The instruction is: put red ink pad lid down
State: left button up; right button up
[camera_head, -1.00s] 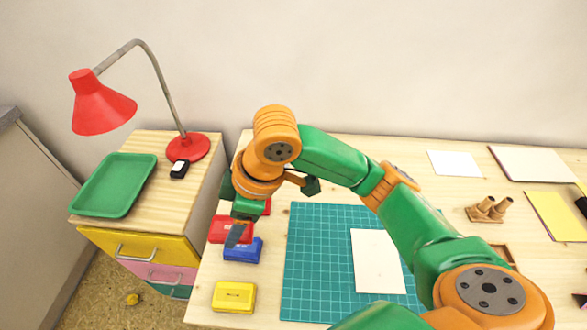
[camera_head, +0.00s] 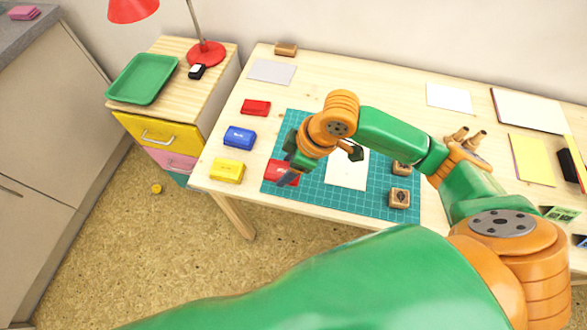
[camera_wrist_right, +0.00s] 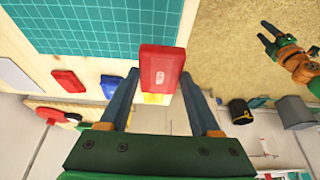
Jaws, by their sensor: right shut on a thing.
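My right gripper (camera_head: 290,172) is shut on a red ink pad lid (camera_head: 280,172), at the left front part of the teal cutting mat (camera_head: 310,200). In the right wrist view the red lid (camera_wrist_right: 162,62) sits between the fingertips of that gripper (camera_wrist_right: 162,84). Whether the lid touches the mat I cannot tell. The red ink pad (camera_head: 256,107) stands on the table left of the mat; it also shows in the right wrist view (camera_wrist_right: 68,80). My left gripper (camera_wrist_right: 267,33) shows only in the right wrist view, open and empty over the floor.
A blue pad (camera_head: 239,137) and a yellow pad (camera_head: 227,170) stand in a column with the red one. A white sheet (camera_head: 347,170) and wooden stamps (camera_head: 399,198) lie on the mat. A grey sheet (camera_head: 271,72) lies behind. The mat's front left is mostly clear.

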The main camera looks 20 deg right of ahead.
jog(key=f, duration=0.1)
jog(key=w+d+f, duration=0.1)
jog(key=f, duration=0.1)
jog(key=w+d+f, duration=0.1)
jog(key=shift+w+f, duration=0.2)
jog(key=shift+w, duration=0.05)
notch_tip(320, 180, down, 3)
jog(key=shift+w+r, duration=0.1)
jog(key=shift+f, duration=0.25)
jog(key=o, duration=1.3)
jog(key=p+v, duration=0.1)
jog(key=v, duration=1.1)
jog(key=shift+d, duration=0.1)
